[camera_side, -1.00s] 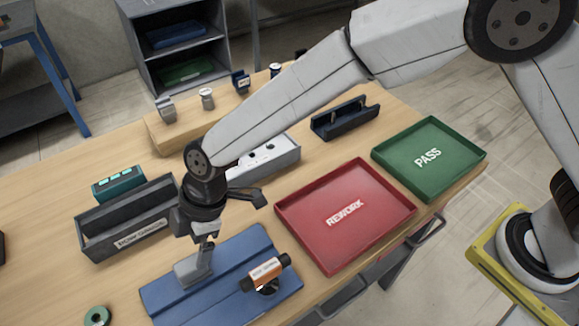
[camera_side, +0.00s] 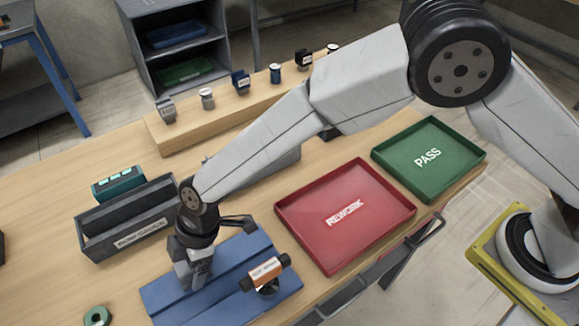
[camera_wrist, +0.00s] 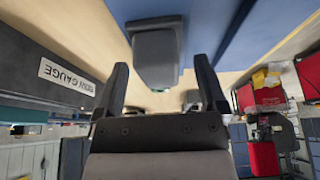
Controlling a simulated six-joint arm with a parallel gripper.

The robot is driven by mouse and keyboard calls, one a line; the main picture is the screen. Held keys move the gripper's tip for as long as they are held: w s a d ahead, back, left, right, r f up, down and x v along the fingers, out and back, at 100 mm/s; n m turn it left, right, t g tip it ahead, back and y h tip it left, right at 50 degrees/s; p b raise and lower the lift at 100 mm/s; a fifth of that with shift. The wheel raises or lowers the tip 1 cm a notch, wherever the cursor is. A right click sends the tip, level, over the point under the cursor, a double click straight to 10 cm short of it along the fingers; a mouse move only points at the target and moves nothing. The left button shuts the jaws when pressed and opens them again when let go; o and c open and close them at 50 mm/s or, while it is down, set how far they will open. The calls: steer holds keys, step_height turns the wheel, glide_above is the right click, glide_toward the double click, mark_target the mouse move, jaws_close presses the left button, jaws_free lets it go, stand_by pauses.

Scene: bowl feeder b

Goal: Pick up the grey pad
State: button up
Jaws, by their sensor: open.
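The grey pad (camera_wrist: 155,58) shows in the wrist view as a rounded grey block on the blue mat, ahead of and between my fingers. In the side view, my gripper (camera_side: 197,280) points down over the left part of the blue mat (camera_side: 240,252) and largely hides the pad. My gripper also shows in the wrist view (camera_wrist: 161,64); its two dark fingers are apart, with a gap on each side of the pad. I cannot tell whether either finger touches it.
An orange and black cylinder (camera_side: 266,273) sits on the mat's right part. A dark labelled tray (camera_side: 128,243) stands behind left, with a teal box (camera_side: 118,184). The red REWORK tray (camera_side: 345,190) and green PASS tray (camera_side: 450,180) lie right. A green ring (camera_side: 97,316) lies front left.

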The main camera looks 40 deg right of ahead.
steer(key=shift+a+f, duration=0.1)
steer(key=shift+f, duration=0.2)
jaws_close()
stand_by(0.4)
